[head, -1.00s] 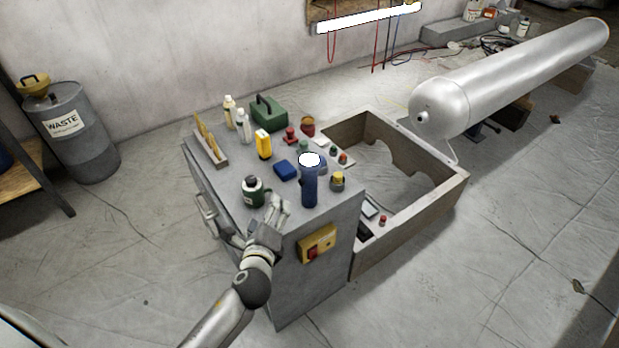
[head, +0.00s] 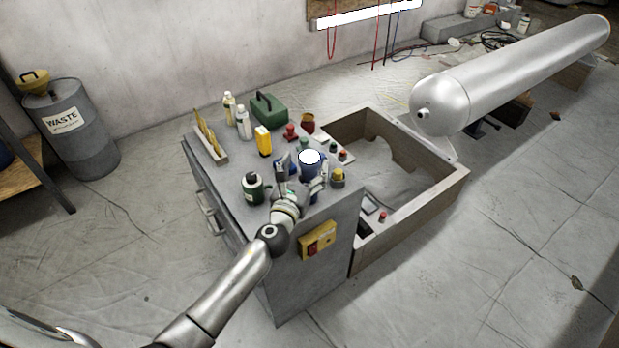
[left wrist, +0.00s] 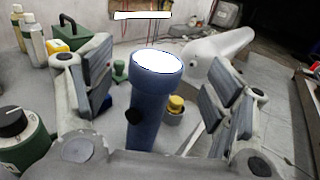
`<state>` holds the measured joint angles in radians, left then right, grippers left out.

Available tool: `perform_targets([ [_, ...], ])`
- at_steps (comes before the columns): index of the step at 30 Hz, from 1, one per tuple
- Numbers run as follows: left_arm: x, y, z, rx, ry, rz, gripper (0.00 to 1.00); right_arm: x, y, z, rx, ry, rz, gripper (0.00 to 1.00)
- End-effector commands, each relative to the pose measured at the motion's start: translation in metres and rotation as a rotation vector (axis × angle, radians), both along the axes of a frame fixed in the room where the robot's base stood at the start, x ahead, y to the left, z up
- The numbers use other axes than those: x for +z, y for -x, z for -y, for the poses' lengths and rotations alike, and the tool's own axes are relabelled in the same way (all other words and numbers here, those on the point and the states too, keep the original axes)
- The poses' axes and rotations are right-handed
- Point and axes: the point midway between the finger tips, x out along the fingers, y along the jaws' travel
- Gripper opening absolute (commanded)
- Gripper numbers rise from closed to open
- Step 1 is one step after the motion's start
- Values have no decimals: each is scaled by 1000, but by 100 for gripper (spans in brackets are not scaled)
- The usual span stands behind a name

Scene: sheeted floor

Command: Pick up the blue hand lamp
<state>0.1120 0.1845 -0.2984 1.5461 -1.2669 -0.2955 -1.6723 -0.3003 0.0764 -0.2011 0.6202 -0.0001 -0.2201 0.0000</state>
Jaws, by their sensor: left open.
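The blue hand lamp (head: 311,171) stands upright near the front right part of the grey cabinet top, its round white lens facing up. In the left wrist view the lamp (left wrist: 151,105) rises between the two finger pads, with a gap on each side. My left gripper (head: 302,176) is open around the lamp's body and does not appear to touch it. The gripper also shows in the left wrist view (left wrist: 158,88). In the head view the gripper hides the lower part of the lamp. My right gripper is not in view.
Behind are a yellow item (head: 263,141), bottles (head: 243,123) and a green box (head: 268,108). An open-topped frame (head: 440,188) adjoins the cabinet's right side.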

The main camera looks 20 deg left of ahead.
Motion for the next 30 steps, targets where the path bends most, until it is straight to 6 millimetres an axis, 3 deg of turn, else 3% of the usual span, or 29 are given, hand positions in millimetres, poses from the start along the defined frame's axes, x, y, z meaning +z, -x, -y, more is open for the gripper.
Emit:
perform_targets([
  [10,-4,-43,-2,1,2,1,77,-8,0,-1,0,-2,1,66],
  [20,-4,-48,-2,1,2,0,77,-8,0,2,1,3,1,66],
  [30,-4,-47,-2,1,2,-1,33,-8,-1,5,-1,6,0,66],
])
